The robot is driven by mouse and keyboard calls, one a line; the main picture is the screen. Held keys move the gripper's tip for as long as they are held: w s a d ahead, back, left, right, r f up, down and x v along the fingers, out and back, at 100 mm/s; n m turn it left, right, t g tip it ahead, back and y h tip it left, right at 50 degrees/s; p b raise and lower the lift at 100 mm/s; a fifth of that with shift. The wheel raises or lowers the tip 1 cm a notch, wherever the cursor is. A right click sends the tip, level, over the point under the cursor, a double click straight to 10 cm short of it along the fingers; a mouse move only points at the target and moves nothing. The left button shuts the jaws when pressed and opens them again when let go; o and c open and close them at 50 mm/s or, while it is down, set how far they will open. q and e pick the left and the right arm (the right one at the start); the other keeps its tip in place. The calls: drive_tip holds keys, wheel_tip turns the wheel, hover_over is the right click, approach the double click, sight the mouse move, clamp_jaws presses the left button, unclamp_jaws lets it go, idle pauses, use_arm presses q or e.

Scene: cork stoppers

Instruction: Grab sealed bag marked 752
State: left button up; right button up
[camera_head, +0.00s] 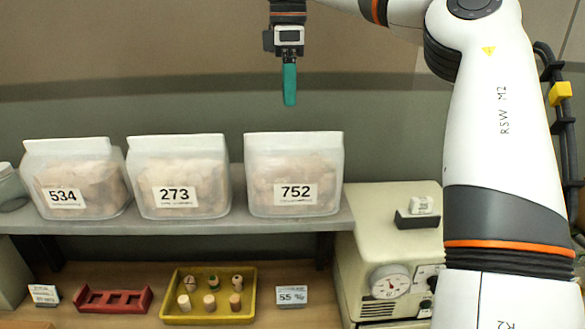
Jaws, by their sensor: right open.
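The sealed bag marked 752 (294,170) stands upright on the grey shelf (180,229), the rightmost of the three bags. It is a translucent pouch with pale contents and a white label on its front. My right gripper (290,100) hangs pointing down above the 752 bag, apart from its top edge. Its green fingers are seen edge-on, one in front of the other, with nothing visible between them. My left gripper is out of view.
Bags marked 273 (178,170) and 534 (74,172) stand to the left on the shelf. Below are a yellow tray (249,300) with several stoppers, a red rack (114,298) and a 55 % card (292,296). A cream device with a dial (391,283) stands right.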

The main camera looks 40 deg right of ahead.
sight(294, 134)
drive_tip(key=f, duration=0.1)
drive_tip(key=f+p, duration=0.1)
drive_tip(key=f, duration=0.3)
drive_tip(key=shift+s, duration=0.35)
drive_tip(key=shift+f, duration=0.2)
drive_tip(key=shift+w+d+f+p, duration=0.1)
drive_tip(key=shift+f+p, duration=0.15)
drive_tip(key=shift+p, duration=0.2)
drive_tip(key=f+p, duration=0.3)
drive_tip(key=f, duration=0.1)
drive_tip(key=shift+s+d, duration=0.1)
drive_tip(key=shift+s, duration=0.25)
drive_tip(key=shift+d+f, duration=0.1)
drive_tip(key=shift+f, duration=0.4)
drive_tip(key=shift+w, duration=0.1)
drive_tip(key=shift+c, duration=0.3)
